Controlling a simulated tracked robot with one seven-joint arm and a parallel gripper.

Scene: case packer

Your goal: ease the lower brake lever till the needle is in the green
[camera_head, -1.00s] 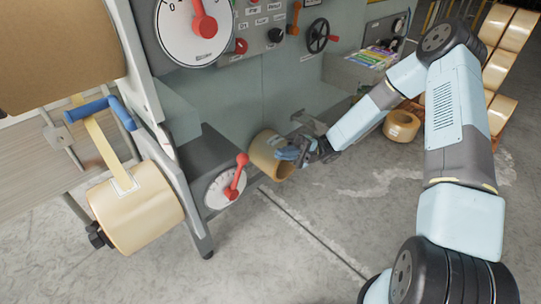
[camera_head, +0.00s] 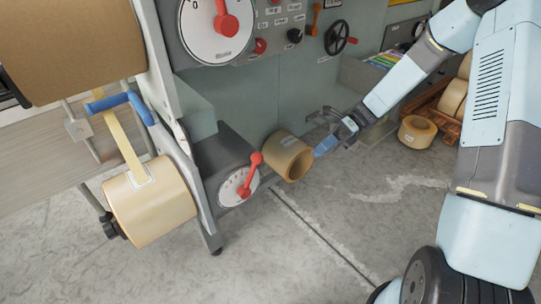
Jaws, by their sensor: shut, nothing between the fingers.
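The lower brake lever (camera_head: 251,174) is red with a round knob at its upper end. It tilts slightly right of upright across a white dial (camera_head: 231,187) on a dark grey housing low on the machine. The dial's marks are too small to read, and I can make out neither a separate needle nor a green zone. My gripper (camera_head: 323,148), with blue fingers, is shut and empty. It is right of the lever, apart from it, by the right edge of a tan tape roll (camera_head: 277,150); I cannot tell if it touches the roll.
The tape roll stands out beside the lever, between it and my gripper. A larger white dial (camera_head: 197,45) with a red pointer is above. A blue-handled bar (camera_head: 108,102) and a big tape roll (camera_head: 152,203) are at left. The floor in front is open.

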